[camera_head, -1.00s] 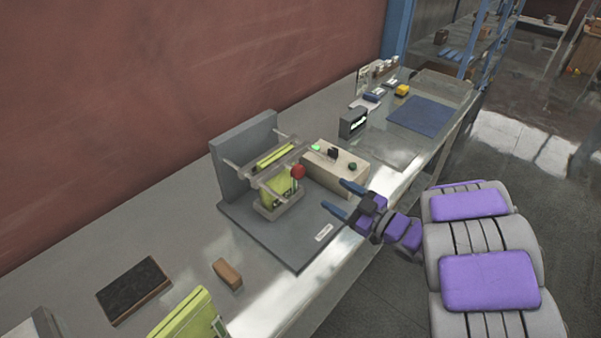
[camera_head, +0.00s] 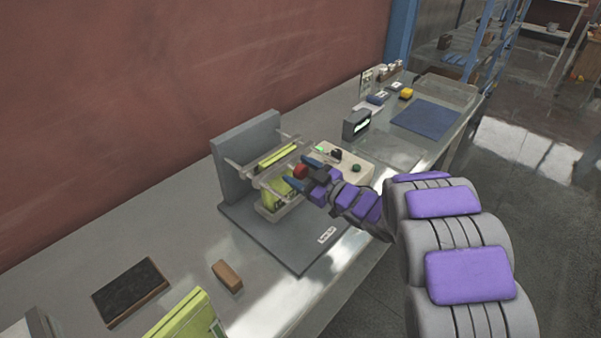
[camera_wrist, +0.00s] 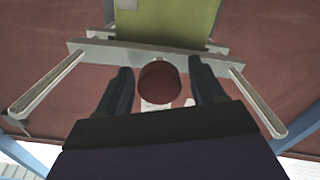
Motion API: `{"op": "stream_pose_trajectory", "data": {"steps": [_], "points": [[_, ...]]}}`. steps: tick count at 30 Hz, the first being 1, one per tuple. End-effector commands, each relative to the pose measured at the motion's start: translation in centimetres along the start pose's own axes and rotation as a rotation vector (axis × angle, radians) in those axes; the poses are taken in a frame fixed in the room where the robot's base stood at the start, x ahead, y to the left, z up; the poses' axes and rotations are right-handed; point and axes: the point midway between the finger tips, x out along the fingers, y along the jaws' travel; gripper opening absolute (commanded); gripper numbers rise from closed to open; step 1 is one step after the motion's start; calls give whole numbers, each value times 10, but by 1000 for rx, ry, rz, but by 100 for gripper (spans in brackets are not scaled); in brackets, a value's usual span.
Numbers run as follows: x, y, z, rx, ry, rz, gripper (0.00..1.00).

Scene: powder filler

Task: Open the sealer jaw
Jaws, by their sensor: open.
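The sealer stands on a dark grey base plate (camera_head: 285,243) with an upright grey back plate (camera_head: 230,165). Its jaw bar (camera_wrist: 150,52) crosses the wrist view, in front of a yellow-green pouch (camera_wrist: 165,22). The pouch also shows in the head view (camera_head: 272,199). A red round knob (camera_wrist: 160,82) sticks out from the jaw bar; it shows in the head view too (camera_head: 301,171). My gripper (camera_head: 302,172) is open, with one finger on each side of the knob. In the wrist view the fingers (camera_wrist: 160,88) stand apart from the knob, with a gap on both sides.
A beige control box (camera_head: 352,172) with a green light and buttons stands just right of my gripper. A dark display (camera_head: 357,124) and a blue mat (camera_head: 427,117) lie farther along the bench. A brown block (camera_head: 227,275) and a dark-topped board (camera_head: 131,290) lie at the near left.

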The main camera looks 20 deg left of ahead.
Motion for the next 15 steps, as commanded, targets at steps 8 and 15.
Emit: {"op": "stream_pose_trajectory", "data": {"steps": [8, 15], "points": [[0, 0, 0, 0, 0, 0, 60], [0, 0, 0, 0, 0, 0, 37]]}}
